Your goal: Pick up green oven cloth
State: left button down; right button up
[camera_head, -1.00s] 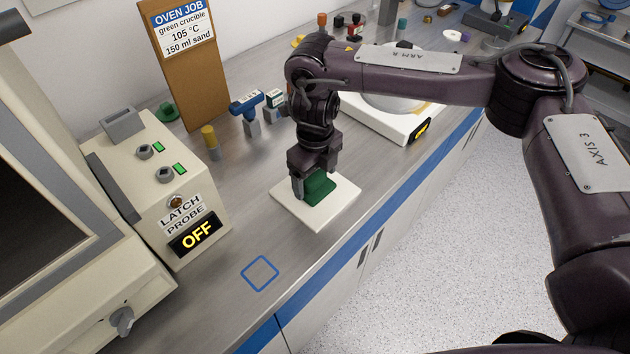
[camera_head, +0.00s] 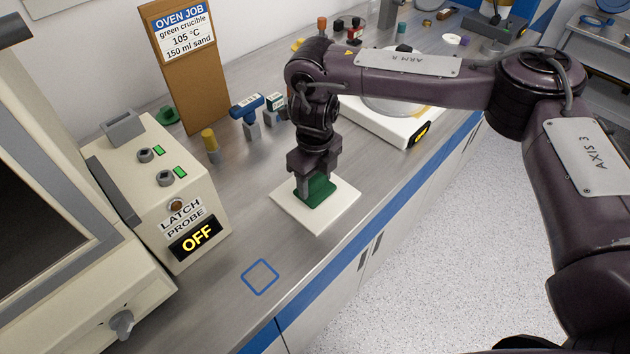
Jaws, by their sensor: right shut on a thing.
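The green oven cloth (camera_head: 320,192) is a small dark green folded piece on a white square pad (camera_head: 335,215) on the steel bench. My right gripper (camera_head: 315,185) points down over the pad and is shut on the cloth, with its fingers at the cloth's sides. The cloth is partly hidden by the fingers. I cannot tell whether it still touches the pad. My left gripper is not in view.
The oven (camera_head: 60,230) with its latch probe box (camera_head: 165,190) stands at the left. A job board (camera_head: 186,75), a blue-topped tool (camera_head: 246,105) and a white device (camera_head: 395,118) stand behind. A blue square outline (camera_head: 260,277) marks clear bench in front.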

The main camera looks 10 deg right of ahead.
aim_at(316, 178)
notch_tip(316, 178, up, 20)
jog(key=shift+f, duration=0.2)
dwell(0.4)
jog(key=o, duration=0.4)
jog(key=c, duration=0.3)
